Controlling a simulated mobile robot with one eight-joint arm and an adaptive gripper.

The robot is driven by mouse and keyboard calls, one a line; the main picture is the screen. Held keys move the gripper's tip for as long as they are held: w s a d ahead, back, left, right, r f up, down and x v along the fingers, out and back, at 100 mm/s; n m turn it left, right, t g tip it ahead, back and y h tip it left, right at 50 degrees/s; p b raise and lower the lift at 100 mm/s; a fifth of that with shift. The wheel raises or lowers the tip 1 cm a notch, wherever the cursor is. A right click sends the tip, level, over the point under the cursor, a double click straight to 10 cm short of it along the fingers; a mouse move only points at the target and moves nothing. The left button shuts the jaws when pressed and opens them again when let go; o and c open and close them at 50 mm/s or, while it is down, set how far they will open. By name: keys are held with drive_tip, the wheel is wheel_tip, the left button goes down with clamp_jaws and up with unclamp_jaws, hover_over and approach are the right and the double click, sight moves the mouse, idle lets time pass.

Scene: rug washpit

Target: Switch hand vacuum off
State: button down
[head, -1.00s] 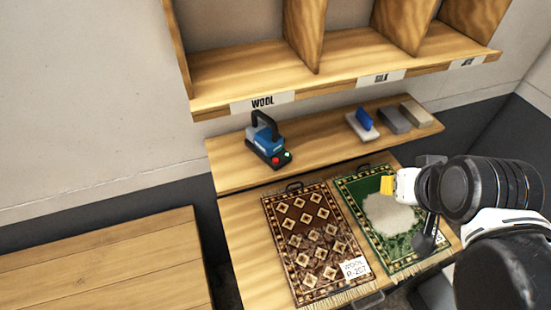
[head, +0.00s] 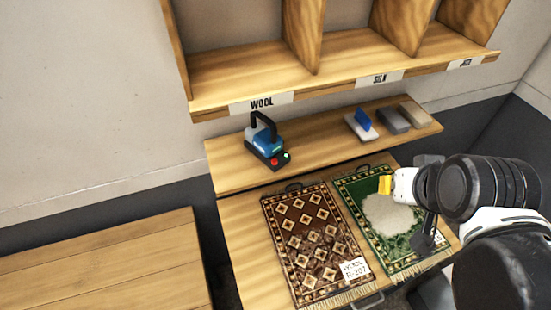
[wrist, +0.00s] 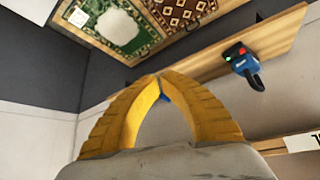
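The hand vacuum (head: 265,142) is blue and grey with a black loop handle. It stands upright on the left part of the narrow wooden shelf. A red button (head: 275,162) and a bright green button (head: 286,156) sit on its front. The vacuum also shows in the wrist view (wrist: 243,65), right of my gripper. My gripper (head: 386,185) has yellow fingers and is well to the right of the vacuum, over the green rug, not touching the vacuum. In the wrist view my gripper's fingertips (wrist: 159,76) meet in an arch, with nothing visibly held.
The narrow shelf (head: 320,131) also holds a blue-topped brush (head: 362,122) and two blocks at its right. A brown rug (head: 315,235) and a green rug (head: 365,186) with a pale patch lie below. Labelled cubbies (head: 262,75) overhang the shelf. A bare wooden bench (head: 105,265) is at left.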

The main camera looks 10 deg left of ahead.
drive_tip(key=w+a+f+n+y+b, duration=0.1)
drive_tip(key=w+a+n+y+b, duration=0.1)
drive_tip(key=w+a, duration=0.4)
drive_tip(key=w+a+f+n+y+b, duration=0.1)
drive_tip(key=w+a, duration=0.5)
drive_tip(key=a, duration=0.7)
drive_tip(key=n+y+b, duration=0.1)
drive_tip(key=y+b, duration=0.1)
drive_tip(key=shift+w+b, duration=0.3)
drive_tip(key=shift+b, duration=0.1)
drive_tip(key=shift+f, duration=0.1)
drive_tip(key=b, duration=0.3)
hover_over(275, 154)
drive_tip(key=s+d, duration=0.2)
drive_tip(key=f, duration=0.7)
drive_tip(key=shift+w+d+f, duration=0.1)
drive_tip(key=shift+w, duration=0.1)
drive_tip(key=f, duration=0.3)
drive_tip(key=shift+s+a+f, duration=0.1)
drive_tip(key=shift+s+a, duration=0.05)
drive_tip(key=shift+a, duration=0.15)
drive_tip(key=shift+f+b, duration=0.3)
drive_tip(key=shift+f, duration=0.1)
